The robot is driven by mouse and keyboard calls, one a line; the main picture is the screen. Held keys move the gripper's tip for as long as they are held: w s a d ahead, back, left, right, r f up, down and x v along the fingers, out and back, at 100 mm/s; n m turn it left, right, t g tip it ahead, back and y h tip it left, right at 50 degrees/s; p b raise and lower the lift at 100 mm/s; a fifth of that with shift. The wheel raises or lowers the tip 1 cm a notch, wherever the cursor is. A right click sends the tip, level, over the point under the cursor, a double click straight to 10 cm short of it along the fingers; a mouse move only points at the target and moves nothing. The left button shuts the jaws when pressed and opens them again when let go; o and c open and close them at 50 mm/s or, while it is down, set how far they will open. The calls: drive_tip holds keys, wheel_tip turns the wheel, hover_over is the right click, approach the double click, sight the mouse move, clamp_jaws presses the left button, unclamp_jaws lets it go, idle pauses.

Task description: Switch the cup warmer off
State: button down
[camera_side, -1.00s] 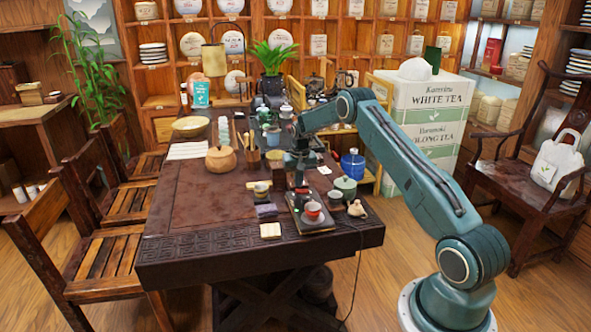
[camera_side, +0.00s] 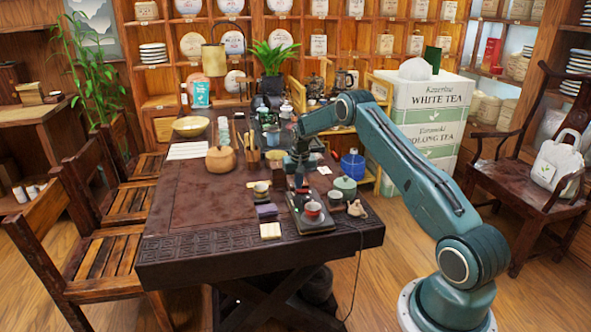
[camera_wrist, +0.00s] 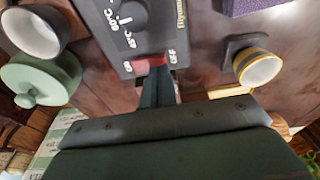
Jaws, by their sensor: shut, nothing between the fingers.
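In the side view my gripper (camera_side: 298,180) points down over the warmer's back end.
A green lidded pot (camera_side: 345,187) and a grey cup (camera_side: 335,197) stand right of the warmer, by a small figurine (camera_side: 357,208). A yellow-rimmed cup (camera_wrist: 258,68) on a dark square coaster and a purple folded cloth (camera_side: 266,211) lie to the left.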

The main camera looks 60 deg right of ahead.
drive_tip(key=shift+f, duration=0.4)
idle(0.3)
drive_tip(key=shift+r, duration=3.45)
drive_tip(key=shift+r, duration=0.15)
